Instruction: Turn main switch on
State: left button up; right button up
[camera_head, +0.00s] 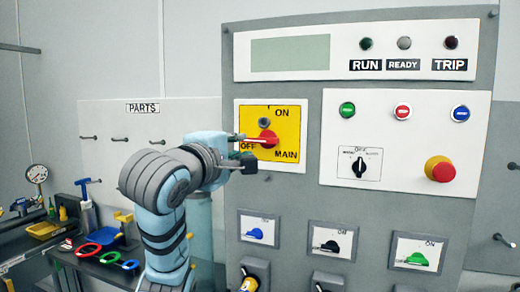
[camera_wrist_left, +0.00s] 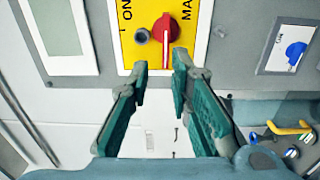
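The main switch is a red rotary knob (camera_head: 268,138) on a yellow plate (camera_head: 290,118) marked ON at the top, OFF at the left and MAIN at the lower right. Its handle points left, toward OFF. The knob also shows in the left wrist view (camera_wrist_left: 165,35), with its white line toward my gripper. My left gripper (camera_head: 247,152) is just left of the knob and partly covers the plate's left side. The knob lies beyond the fingertips; contact cannot be told. My right gripper is not in view.
A white panel with push buttons and a red emergency knob (camera_head: 440,169) is right of the plate. Blue (camera_head: 255,233), black (camera_head: 330,246) and green (camera_head: 417,259) switches are below. A bench with tools (camera_head: 70,240) stands at the left.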

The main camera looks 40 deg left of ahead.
aim_at(264, 142)
pick_arm(q)
jog(key=p+x, duration=0.1)
jog(key=x, duration=0.3)
jog(key=p+x, duration=0.1)
jog(key=x, duration=0.4)
jog(key=f+p+x, duration=0.1)
jog(key=x, duration=0.4)
jog(key=shift+d+p, duration=0.25)
jog(key=shift+p, duration=0.1)
jog(key=shift+w+a, duration=0.1)
jog(key=shift+w, duration=0.2)
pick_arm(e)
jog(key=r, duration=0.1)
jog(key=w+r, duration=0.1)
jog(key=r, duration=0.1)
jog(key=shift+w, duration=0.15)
pick_arm(q)
jog(key=shift+w, duration=0.1)
jog(key=shift+w+f, duration=0.1)
grip_shut()
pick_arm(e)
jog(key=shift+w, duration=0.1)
